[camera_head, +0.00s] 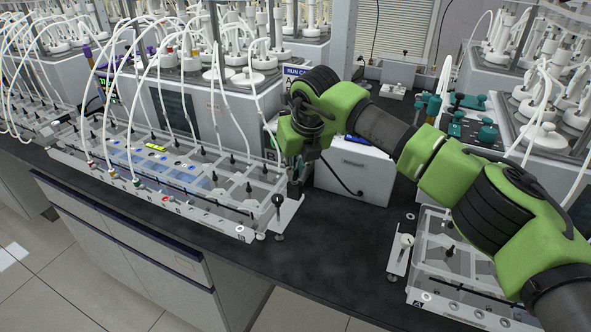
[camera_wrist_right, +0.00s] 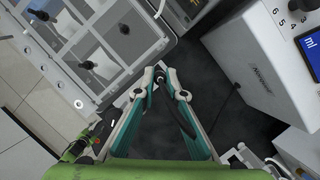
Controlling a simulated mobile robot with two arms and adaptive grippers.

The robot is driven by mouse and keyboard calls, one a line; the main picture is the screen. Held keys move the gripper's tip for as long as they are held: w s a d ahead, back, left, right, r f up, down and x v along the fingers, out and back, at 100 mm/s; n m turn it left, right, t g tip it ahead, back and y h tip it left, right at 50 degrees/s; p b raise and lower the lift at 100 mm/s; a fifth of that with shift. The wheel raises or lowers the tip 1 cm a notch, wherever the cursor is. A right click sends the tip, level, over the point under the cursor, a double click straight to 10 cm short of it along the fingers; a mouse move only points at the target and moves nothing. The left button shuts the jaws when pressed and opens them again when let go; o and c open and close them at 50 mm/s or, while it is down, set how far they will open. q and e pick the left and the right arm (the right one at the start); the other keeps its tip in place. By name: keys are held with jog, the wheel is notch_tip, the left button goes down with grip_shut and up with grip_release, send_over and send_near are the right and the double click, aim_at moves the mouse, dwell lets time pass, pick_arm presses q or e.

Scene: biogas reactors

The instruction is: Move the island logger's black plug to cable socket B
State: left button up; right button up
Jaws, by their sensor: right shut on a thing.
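My right gripper (camera_head: 295,182) is over the dark bench top, between the clear-lidded tray unit and a white box. In the right wrist view its fingertips (camera_wrist_right: 160,76) are closed together on the black plug (camera_wrist_right: 156,88), which is small and partly hidden by the fingers. A black cable (camera_head: 341,178) hangs down in front of the white box, which looks like the logger (camera_head: 357,172). The box also shows in the wrist view (camera_wrist_right: 262,75), with a blue screen and numbers. Cable socket B cannot be made out. My left gripper is not in view.
The long clear-lidded tray unit (camera_head: 246,238), with black knobs and white tubes, stands close left of my right gripper. A second tray unit (camera_head: 425,296) is at the lower right. The bench top (camera_head: 325,250) between them is mostly clear. Glassware and tubes crowd the back.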

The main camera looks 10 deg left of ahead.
jog(key=shift+f+b, duration=0.55)
jog(key=shift+f, duration=0.15)
dwell(0.8)
dwell(0.3)
jog(key=o, duration=0.8)
jog(key=shift+o, duration=0.2)
